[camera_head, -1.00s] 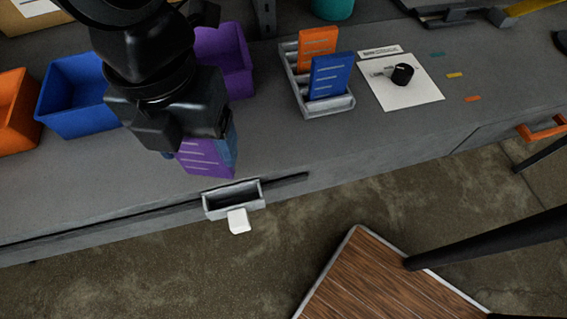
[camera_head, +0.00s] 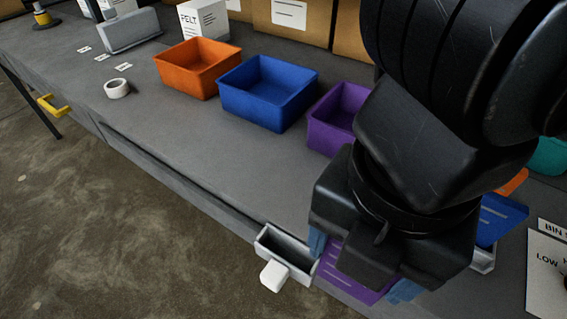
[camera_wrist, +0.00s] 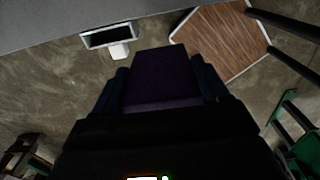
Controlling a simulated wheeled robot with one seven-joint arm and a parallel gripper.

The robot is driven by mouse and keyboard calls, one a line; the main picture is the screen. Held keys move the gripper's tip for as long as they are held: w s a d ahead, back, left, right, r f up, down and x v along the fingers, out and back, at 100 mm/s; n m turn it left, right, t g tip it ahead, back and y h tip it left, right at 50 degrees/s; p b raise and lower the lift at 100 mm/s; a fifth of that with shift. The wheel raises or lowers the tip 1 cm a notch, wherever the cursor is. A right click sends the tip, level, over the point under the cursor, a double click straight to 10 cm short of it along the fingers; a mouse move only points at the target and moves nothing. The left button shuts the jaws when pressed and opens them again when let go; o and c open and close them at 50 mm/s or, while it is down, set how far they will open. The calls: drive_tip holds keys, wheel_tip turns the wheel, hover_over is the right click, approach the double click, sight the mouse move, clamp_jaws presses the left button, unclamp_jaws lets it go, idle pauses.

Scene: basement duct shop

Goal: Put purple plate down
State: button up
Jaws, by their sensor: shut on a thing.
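The purple plate (camera_head: 345,271) is a flat panel with pale lines on it. My gripper (camera_head: 362,268) is shut on it, with a blue finger on each side, and holds it near the front edge of the bench. Part of the plate is hidden behind my wrist. The wrist view shows the plate (camera_wrist: 165,78) dark between the two fingers. I cannot tell whether the plate touches the bench. A purple bin (camera_head: 338,118) stands behind my arm, partly covered by it.
A blue bin (camera_head: 268,92) and an orange bin (camera_head: 197,68) stand to the left. A small grey tray (camera_head: 284,252) with a white tab sits at the bench front edge. A blue plate (camera_head: 497,218) shows at the right behind my arm. Bench between bins and front edge is clear.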

drive_tip(key=shift+w+a+f+p, duration=0.3)
drive_tip(key=shift+w+a+f, duration=0.85)
drive_tip(key=shift+f, duration=0.45)
drive_tip(key=shift+w+a+f+p, duration=0.35)
drive_tip(key=shift+w+a+f, duration=0.45)
drive_tip(key=shift+w+f, duration=0.65)
drive_tip(key=shift+w+a+f+p, duration=0.3)
drive_tip(key=shift+w+a+f, duration=0.75)
drive_tip(key=shift+f, duration=0.7)
drive_tip(key=shift+f, duration=0.2)
drive_tip(key=o, duration=1.1)
drive_tip(key=shift+r, duration=0.1)
wheel_tip(320, 180, up, 12)
drive_tip(key=shift+r, duration=0.1)
